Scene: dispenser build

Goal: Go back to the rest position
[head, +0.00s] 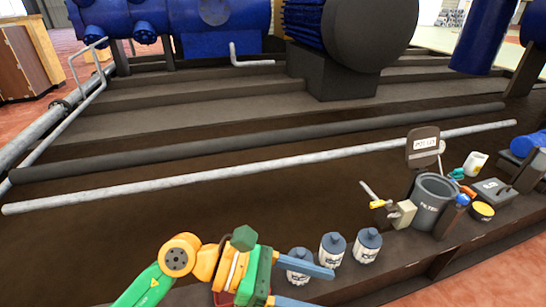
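My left gripper (322,288) is at the bottom centre, on a green and yellow arm. Its two blue fingers point right and are spread apart, with nothing seen between them. The upper finger passes in front of the leftmost of three grey-blue labelled bottles (332,249); I cannot tell whether it touches it. A grey bucket (433,203) stands right of the bottles, with a dark labelled lid (422,150) upright behind it. A beige block (403,213) sits at the bucket's left side. My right gripper is not in view.
A pale cup (475,163), a dark box (494,190) and a yellow-topped tin (482,211) stand right of the bucket. A part with a yellow handle (377,203) is left of it. Long grey pipes (250,164) and large blue machinery (215,30) lie behind.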

